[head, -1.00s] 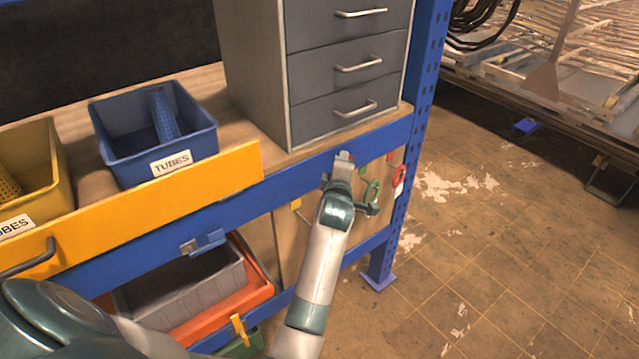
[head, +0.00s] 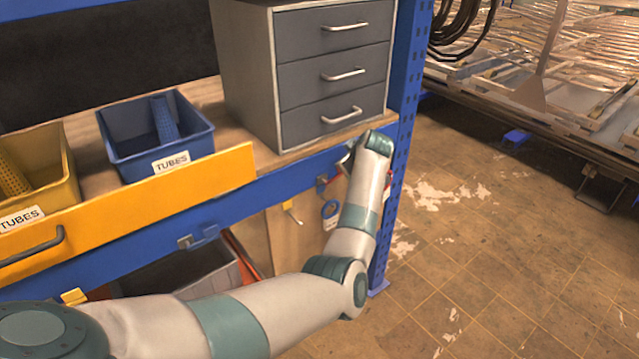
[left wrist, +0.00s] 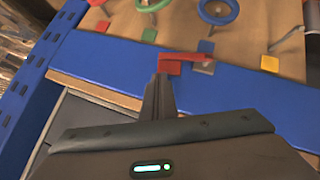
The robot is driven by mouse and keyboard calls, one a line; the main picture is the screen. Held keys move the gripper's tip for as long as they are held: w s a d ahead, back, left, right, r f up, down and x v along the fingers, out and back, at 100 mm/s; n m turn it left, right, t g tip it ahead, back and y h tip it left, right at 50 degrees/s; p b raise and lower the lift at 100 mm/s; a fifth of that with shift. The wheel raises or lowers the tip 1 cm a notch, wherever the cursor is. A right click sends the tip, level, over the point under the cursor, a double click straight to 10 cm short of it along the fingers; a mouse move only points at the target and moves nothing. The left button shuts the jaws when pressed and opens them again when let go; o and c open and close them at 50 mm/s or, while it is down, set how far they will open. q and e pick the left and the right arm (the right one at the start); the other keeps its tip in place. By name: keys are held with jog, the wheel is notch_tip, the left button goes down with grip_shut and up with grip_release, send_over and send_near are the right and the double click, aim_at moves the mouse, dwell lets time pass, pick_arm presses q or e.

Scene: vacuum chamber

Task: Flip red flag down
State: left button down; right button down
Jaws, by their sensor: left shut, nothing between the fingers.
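The red flag (left wrist: 187,57) shows in the left wrist view as a short red bar across the edge of the blue beam. It spans from a red block (left wrist: 170,68) to a grey block (left wrist: 204,67). In the head view, a small red piece (head: 338,172) shows on the beam beside my wrist, partly covered. My left gripper (left wrist: 160,86) is shut and empty, its fingertips close to the red block end of the flag. I cannot tell whether they touch. In the head view, my wrist hides most of the gripper. My right gripper is not in view.
A grey drawer cabinet (head: 331,75) stands on the shelf just above. Rings and coloured tags hang on the board (left wrist: 260,25) beside the beam. A blue upright (head: 405,110) is close to the right of my wrist. Blue (head: 135,157) and yellow (head: 68,190) bins stand left.

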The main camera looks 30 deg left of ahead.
pick_arm(q)
jog(key=shift+w+d+f+g+b, duration=0.2)
jog(key=shift+w+f+g+b, duration=0.2)
jog(key=shift+w+f+b, duration=0.55)
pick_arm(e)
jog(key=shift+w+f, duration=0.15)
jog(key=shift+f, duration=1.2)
